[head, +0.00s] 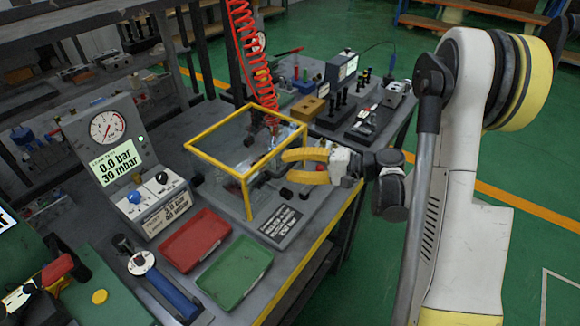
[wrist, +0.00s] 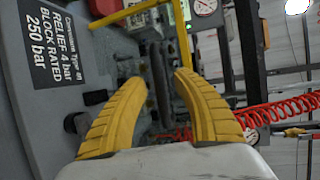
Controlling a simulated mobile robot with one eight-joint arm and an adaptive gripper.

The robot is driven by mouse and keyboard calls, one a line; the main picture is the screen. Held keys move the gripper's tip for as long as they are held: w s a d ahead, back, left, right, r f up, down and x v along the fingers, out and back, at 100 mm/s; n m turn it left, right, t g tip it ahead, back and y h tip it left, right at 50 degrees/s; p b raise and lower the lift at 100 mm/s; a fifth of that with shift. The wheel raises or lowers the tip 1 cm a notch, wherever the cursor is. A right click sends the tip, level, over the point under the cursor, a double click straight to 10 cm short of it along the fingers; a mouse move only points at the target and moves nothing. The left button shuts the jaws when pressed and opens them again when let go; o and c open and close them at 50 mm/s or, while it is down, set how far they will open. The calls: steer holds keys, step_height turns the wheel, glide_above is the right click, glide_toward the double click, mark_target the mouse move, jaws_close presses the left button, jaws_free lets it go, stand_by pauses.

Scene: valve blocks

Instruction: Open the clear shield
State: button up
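The clear shield (head: 213,162) is a see-through box with a yellow frame, standing over fittings on the grey bench. Its frame also shows at the top of the wrist view (wrist: 182,35). I cannot tell for sure whether it is fully closed. My gripper (head: 286,167) has two curved yellow fingers, spread apart and pointing at the right side of the shield frame. In the wrist view my gripper (wrist: 161,79) is open, with nothing clearly held between the fingers. Whether a finger touches the frame cannot be told. The fingers partly hide the shield's right side.
A pressure gauge box (head: 125,155) stands left of the shield. A red tray (head: 195,240) and a green tray (head: 235,272) lie in front. A label plate (head: 280,222) lies near the bench edge. A red coiled hose (head: 250,60) hangs behind the shield.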

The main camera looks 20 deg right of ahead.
jaws_close()
steer(key=shift+r, duration=0.1)
